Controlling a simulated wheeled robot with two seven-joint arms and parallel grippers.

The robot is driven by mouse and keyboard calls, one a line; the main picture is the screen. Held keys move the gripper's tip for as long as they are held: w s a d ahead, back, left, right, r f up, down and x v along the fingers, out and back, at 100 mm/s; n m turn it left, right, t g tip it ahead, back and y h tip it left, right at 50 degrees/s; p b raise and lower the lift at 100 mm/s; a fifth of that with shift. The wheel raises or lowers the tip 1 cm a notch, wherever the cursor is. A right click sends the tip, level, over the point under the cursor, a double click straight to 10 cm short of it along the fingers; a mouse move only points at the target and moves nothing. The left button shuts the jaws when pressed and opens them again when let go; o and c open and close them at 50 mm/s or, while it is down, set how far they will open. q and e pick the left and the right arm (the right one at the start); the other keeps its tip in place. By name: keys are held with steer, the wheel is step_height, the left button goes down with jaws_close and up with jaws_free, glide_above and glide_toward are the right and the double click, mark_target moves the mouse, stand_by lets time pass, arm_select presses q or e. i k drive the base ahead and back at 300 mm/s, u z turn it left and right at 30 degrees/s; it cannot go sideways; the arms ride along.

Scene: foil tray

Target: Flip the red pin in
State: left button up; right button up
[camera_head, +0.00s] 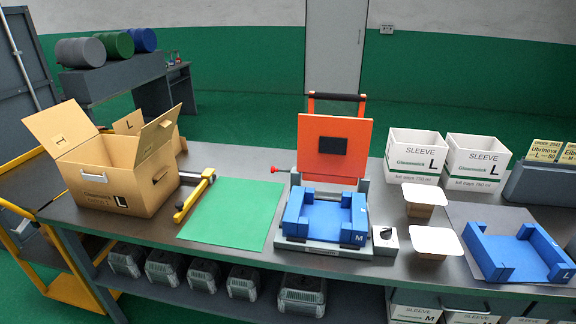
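A small red pin (274,170) sticks out to the left from the grey side post of the press fixture, at the hinge end of its base. The fixture's orange lid (335,125) stands open and upright, with a black pad on its inner face and a black bar handle on top. A blue nest marked M (325,213) sits on the grey base below the lid, and no tray shows in it. The pin's far end is hidden by the post. Neither of my grippers is in view.
A green mat (232,212) and a yellow-black tool (194,197) lie left of the fixture. An open carton (110,172) stands further left. A knob box (385,240), two lidded trays (424,194) (436,241), SLEEVE boxes (416,152) and a blue L nest (515,250) stand right.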

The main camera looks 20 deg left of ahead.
mark_target(272, 170)
steer(key=z, duration=2.7)
steer(key=k, duration=1.65)
steer(key=u, duration=2.35)
